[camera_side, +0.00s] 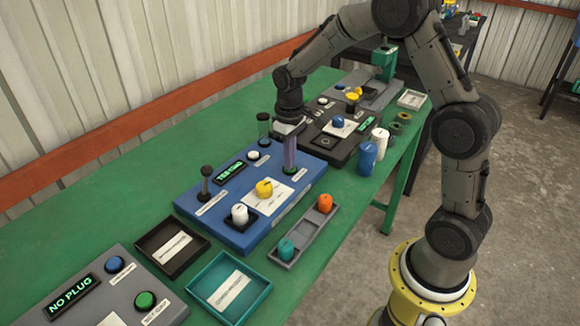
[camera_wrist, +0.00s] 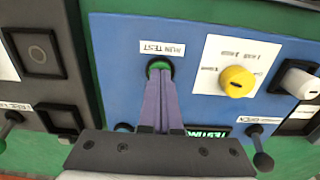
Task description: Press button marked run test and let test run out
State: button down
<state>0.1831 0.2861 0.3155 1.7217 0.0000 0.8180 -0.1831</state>
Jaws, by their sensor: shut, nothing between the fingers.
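The button marked RUN TEST (camera_wrist: 159,65) is green in a dark ring on the blue test box (camera_side: 222,211). Its label (camera_wrist: 162,48) appears upside down in the wrist view. My gripper (camera_wrist: 160,78) is shut and empty, its purple fingers together with their tips at the button. In the side view my gripper (camera_side: 289,168) points down at the box's right part. The fingers cover part of the button; I cannot tell how far it is pressed. The box's display (camera_side: 230,172) is lit green and seems to read TESTING.
The box also carries a yellow knob (camera_side: 264,187), a white knob (camera_side: 240,213) and a black lever (camera_side: 205,182). A black device (camera_side: 345,150) stands behind it. Grey tray (camera_side: 284,253), black tray (camera_side: 150,238) and teal tray (camera_side: 212,310) lie near the box.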

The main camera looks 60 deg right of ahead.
notch_tip(320, 180, up, 8)
jog(key=shift+f, duration=0.25)
dwell(0.9)
dwell(0.5)
jog(key=s+a+r+n+t, duration=0.1)
jog(key=s+a+r+t, duration=0.35)
jog(key=s+r, duration=0.6)
jog(key=s+a+f+m+t, duration=0.1)
jog(key=s+a+f, duration=0.1)
jog(key=s, duration=1.1)
jog(key=shift+s+a+f, duration=0.2)
jog(key=shift+s+a, duration=0.1)
jog(key=shift+a, duration=0.2)
